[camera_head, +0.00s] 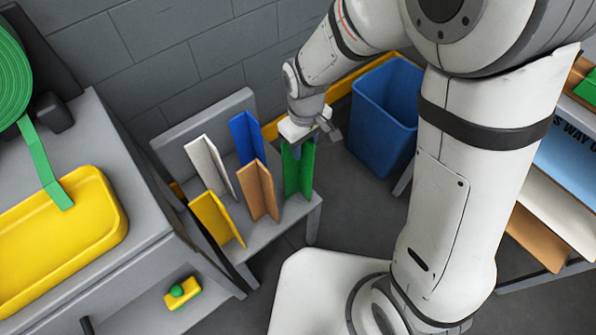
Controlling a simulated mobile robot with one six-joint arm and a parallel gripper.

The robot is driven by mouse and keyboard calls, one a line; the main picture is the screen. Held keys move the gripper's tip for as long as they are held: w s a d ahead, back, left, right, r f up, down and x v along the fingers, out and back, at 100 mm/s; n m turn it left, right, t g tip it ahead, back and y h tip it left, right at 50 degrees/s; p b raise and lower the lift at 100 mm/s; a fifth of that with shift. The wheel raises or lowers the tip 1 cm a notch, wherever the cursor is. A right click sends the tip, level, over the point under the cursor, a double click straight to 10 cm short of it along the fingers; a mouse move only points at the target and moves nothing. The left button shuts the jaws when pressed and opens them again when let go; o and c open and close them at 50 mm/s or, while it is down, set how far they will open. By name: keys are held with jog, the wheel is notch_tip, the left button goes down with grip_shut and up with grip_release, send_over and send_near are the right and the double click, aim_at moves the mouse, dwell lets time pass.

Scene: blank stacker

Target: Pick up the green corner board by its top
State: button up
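The green corner board (298,172) stands upright on a small grey stand, at the right end of a group of corner boards. My gripper (301,139) points down at the top of the green board and overlaps its upper edge in this view. The gripper hides part of that top edge. I cannot tell whether the fingers touch the board, or whether they are open or shut on it.
Beside the green board stand tan (258,192), blue (246,138), white (208,167) and yellow (216,220) corner boards. A blue bin (384,115) stands to the right. A grey bench with a yellow tray (105,205) is at left. A wall is behind.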

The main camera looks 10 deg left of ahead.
jog(key=shift+f, duration=0.1)
jog(key=shift+c, duration=0.2)
grip_shut()
dwell(0.4)
